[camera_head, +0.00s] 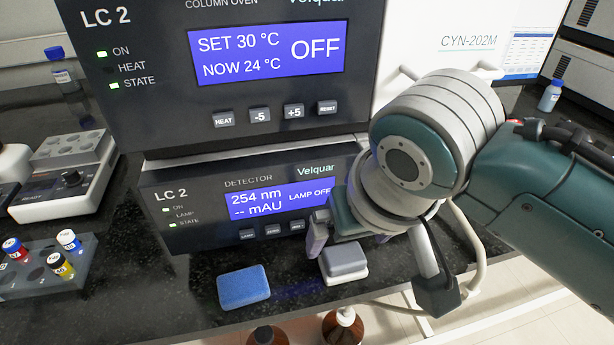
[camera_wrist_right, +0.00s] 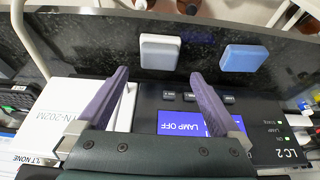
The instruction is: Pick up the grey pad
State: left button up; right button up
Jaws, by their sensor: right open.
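The grey pad (camera_head: 345,263), a small block with a grey top and a paler lower part, lies on the dark bench in front of the detector. It also shows in the right wrist view (camera_wrist_right: 160,52), just beyond the fingertips and roughly centred between them. My right gripper (camera_head: 347,239) is open and empty above and behind the pad, close to the detector front. Its two purple fingers show spread apart in the wrist view (camera_wrist_right: 159,74). The gripper appears apart from the pad. My left gripper is in neither view.
A blue pad (camera_head: 243,287) lies left of the grey pad. The detector (camera_head: 190,240) stands behind under the column oven (camera_head: 150,110). A vial rack (camera_head: 45,275) is at left. The bench's front edge is close to the pads, with brown bottles (camera_head: 343,328) below.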

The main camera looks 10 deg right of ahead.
aim_at(345, 255)
jog(key=x, duration=0.2)
jog(key=b+x, duration=0.1)
jog(key=x, duration=0.1)
jog(key=b+x, duration=0.1)
jog(key=x, duration=0.1)
jog(key=shift+s+d+f, duration=0.1)
jog(key=shift+s, duration=0.2)
jog(key=shift+c, duration=0.4)
jog(key=shift+c, duration=1.4)
jog(key=c, duration=0.9)
